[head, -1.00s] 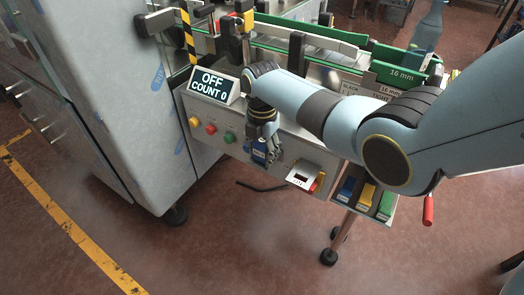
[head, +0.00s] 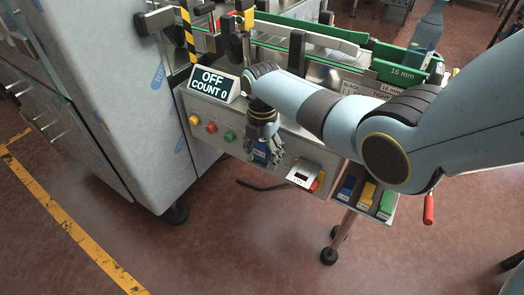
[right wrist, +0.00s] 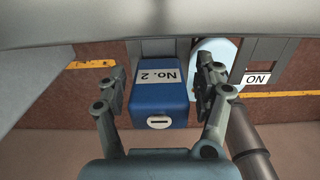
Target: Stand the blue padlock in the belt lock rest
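In the right wrist view the padlock (right wrist: 160,98) shows a white "No. 2" label, upside down in the picture, and a round keyhole disc. My right gripper (head: 265,146) is at the padlock; in the wrist view its fingers (right wrist: 163,85) stand on either side of it with narrow gaps, so it looks open around it. The padlock's shackle and any rest under or behind it are hidden. My left gripper is not in view.
The panel (head: 240,128) carries several buttons and an "OFF COUNT 0" display (head: 213,84). Right of the padlock are a white-plated switch (head: 303,173) and a holder with blue, yellow and green blocks (head: 366,195). A grey cabinet (head: 120,100) stands left. Floor ahead is clear.

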